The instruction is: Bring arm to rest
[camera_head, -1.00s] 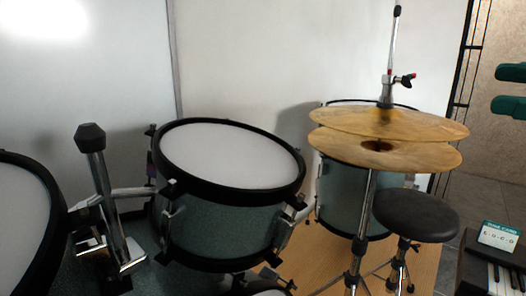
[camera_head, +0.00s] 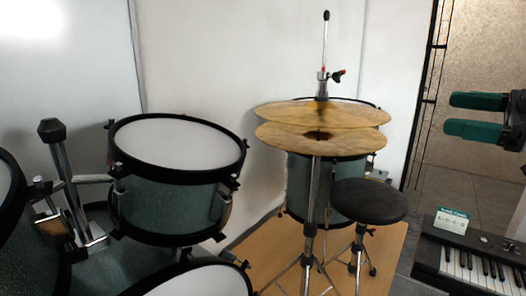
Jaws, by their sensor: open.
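My gripper (camera_head: 477,117) shows at the right edge of the head view. Its two green fingers point left, one above the other, with a gap between them. It is open and nothing shows between the fingers. It is in the air, above and in front of the keyboard as seen in the picture. The rest of my arm runs out of the frame to the right.
A drum set fills the left, with a tilted tom (camera_head: 175,147). Brass hi-hat cymbals (camera_head: 322,114) stand in the middle on a thin stand. A black stool (camera_head: 368,200) is beside them. A keyboard (camera_head: 470,258) with a small card (camera_head: 452,220) is at lower right. Tiled floor (camera_head: 455,195) shows behind it.

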